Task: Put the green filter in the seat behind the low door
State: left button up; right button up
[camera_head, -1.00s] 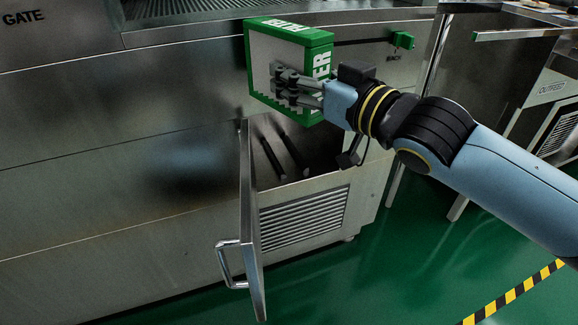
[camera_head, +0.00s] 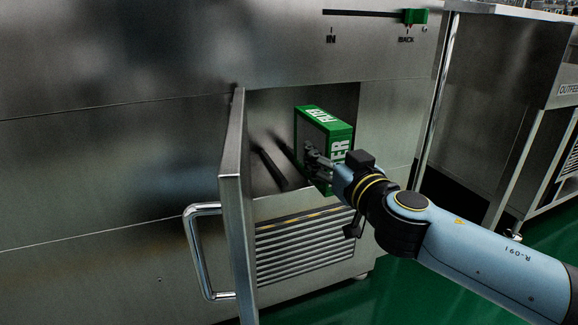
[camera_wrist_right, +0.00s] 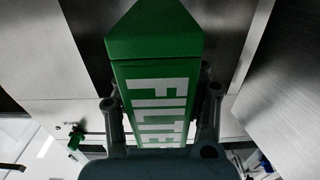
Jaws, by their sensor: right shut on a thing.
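The green filter (camera_head: 322,136), a box with white lettering and a grey face, is at the opening of the low compartment. My right gripper (camera_head: 318,165) is shut on it. In the right wrist view the filter (camera_wrist_right: 155,75) sits between the two fingers (camera_wrist_right: 160,108). The low door (camera_head: 236,200) stands open, swung out toward me, with a bar handle (camera_head: 198,250) on its outer side. The seat (camera_head: 270,165) behind the door shows dark rails at the left; its right part is hidden by the filter and gripper. My left gripper is not in view.
A louvred vent panel (camera_head: 300,245) lies below the opening. Above is a slot with a green slider (camera_head: 415,16) at its BACK end. A steel table (camera_head: 505,90) stands at the right. The open door bounds the opening on the left.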

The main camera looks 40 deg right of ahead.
jog(key=f+x, duration=0.1)
jog(key=x, duration=0.4)
jog(key=f+b+x, duration=0.1)
jog(key=x, duration=0.5)
jog(key=f+b+x, duration=0.1)
jog(key=x, duration=0.5)
jog(key=shift+a+f, duration=0.15)
jog(key=shift+f, duration=0.05)
notch_tip(320, 180, down, 3)
jog(key=shift+r+b, duration=0.25)
jog(key=shift+b, duration=0.75)
jog(key=shift+f, duration=0.3)
jog(key=shift+w+f+b, duration=0.15)
jog(key=shift+b, duration=0.2)
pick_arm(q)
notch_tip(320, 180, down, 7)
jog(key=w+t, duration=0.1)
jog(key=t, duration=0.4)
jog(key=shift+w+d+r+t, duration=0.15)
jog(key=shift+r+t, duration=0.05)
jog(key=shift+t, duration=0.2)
